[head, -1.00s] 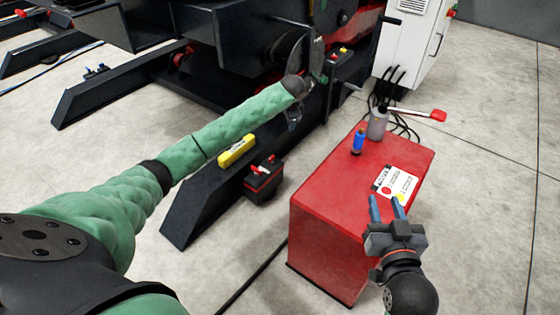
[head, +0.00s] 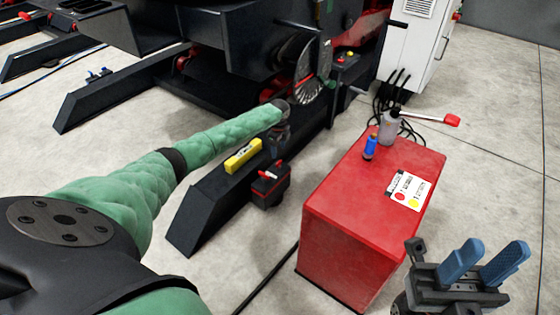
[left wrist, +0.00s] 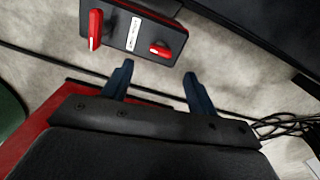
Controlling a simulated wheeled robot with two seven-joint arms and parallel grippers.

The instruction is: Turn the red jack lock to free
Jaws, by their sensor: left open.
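A small black box (head: 269,187) with red levers on top stands on the floor beside the dark beam. The left wrist view shows its top with a white label, an upright red lever (left wrist: 95,29) at the left and a shorter red lever (left wrist: 160,49) at the right. The label is too small to read, so I cannot tell which lever is the jack lock. My left gripper (head: 280,142) hangs above and beyond the box. Its blue fingers (left wrist: 159,78) are open, empty and apart from the levers. My right gripper (head: 488,250) is open and empty at the lower right.
A yellow level (head: 243,156) lies on the dark beam (head: 205,210). A red cabinet (head: 350,235) stands right of the box, with a blue item (head: 370,146) and a grey bottle (head: 389,128) on top. A black cable crosses the floor between them. The machine stands behind.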

